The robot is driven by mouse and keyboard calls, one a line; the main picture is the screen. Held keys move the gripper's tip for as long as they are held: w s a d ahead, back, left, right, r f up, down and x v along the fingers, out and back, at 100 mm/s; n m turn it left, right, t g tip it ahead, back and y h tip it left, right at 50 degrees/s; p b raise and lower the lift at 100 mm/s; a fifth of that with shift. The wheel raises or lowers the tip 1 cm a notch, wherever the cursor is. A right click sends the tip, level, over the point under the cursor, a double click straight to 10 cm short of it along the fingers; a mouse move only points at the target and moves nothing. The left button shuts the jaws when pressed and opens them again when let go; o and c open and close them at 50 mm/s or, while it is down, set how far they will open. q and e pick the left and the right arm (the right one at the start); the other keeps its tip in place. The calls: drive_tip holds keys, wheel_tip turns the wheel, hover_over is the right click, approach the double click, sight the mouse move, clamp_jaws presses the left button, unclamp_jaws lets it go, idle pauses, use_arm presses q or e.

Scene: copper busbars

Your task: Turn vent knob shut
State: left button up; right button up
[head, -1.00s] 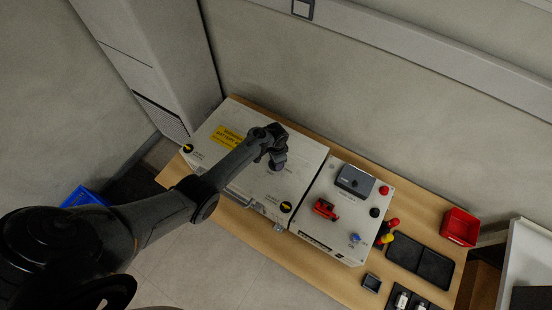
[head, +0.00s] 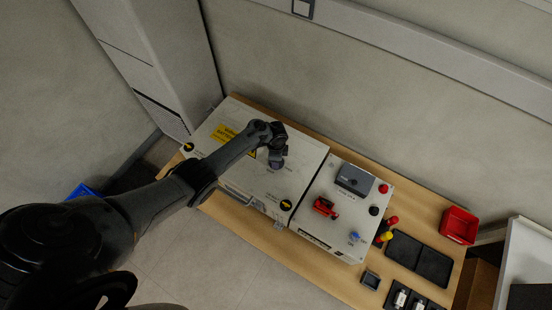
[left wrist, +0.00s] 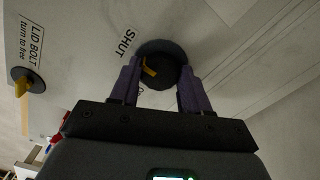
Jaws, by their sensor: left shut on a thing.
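The vent knob (left wrist: 160,70) is round and black with a yellow pointer mark, on a dark round base on the pale box lid (head: 225,172). In the left wrist view its yellow mark points up and left, toward the SHUT label (left wrist: 127,42). My left gripper (left wrist: 155,78) has its two purple-grey fingers on either side of the knob, shut on it. In the head view my left gripper (head: 277,160) is over the middle of the lid and mostly hides the knob. My right gripper is not in view.
A lid bolt with a yellow grip (left wrist: 22,86) sits beside its label. A panel right of the lid carries a red handle (head: 325,208) and a grey device (head: 354,179). A red bin (head: 459,226) and black trays (head: 419,258) stand further right on the wooden table.

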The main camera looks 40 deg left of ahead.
use_arm(q)
drive_tip(key=o, duration=1.1)
drive_tip(key=shift+c, duration=0.2)
drive_tip(key=shift+r, duration=0.45)
wheel_tip(320, 180, up, 10)
drive_tip(key=p, duration=0.4)
